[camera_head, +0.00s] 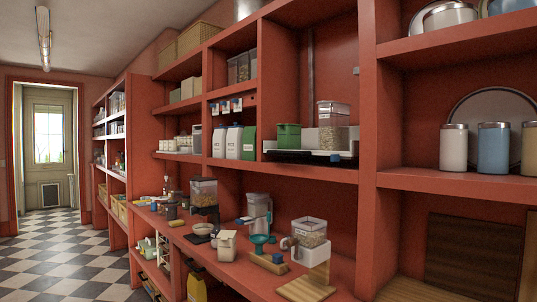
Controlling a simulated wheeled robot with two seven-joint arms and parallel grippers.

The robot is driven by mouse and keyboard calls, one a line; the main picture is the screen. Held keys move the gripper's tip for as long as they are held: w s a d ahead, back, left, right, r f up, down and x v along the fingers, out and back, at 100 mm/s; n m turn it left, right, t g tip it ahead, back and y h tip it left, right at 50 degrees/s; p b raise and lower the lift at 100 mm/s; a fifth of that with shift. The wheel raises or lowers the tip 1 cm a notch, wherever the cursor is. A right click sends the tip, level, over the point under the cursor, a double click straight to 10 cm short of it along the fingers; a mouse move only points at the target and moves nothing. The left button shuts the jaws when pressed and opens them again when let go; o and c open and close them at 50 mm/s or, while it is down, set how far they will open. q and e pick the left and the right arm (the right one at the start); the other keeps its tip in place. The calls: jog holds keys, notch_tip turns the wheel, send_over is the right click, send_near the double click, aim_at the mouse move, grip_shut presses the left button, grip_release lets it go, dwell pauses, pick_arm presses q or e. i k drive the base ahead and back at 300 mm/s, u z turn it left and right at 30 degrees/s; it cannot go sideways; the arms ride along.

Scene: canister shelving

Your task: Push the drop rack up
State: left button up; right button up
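What looks like the drop rack (300,157), a dark flat tray with a lighter upper edge and a small blue piece at its right, sits at the front of the middle shelf. A clear canister (334,138) with grainy contents stands at its right end, with another clear canister (334,114) on top. A green container (288,137) stands at its left. I cannot make out its arms or hinges. Neither of my grippers is in view.
Red shelving (368,120) runs along the right side. The counter below holds a blender (258,212), a food-filled dispenser (204,192), a cutting board (306,288) and a white appliance with a clear bin (311,240). The checkered floor (60,255) at left is clear.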

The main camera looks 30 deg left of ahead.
aim_at(310, 136)
jog(key=u, duration=0.85)
jog(key=i, duration=0.75)
jog(key=u, duration=0.65)
jog(key=i, duration=1.05)
jog(key=z, duration=0.55)
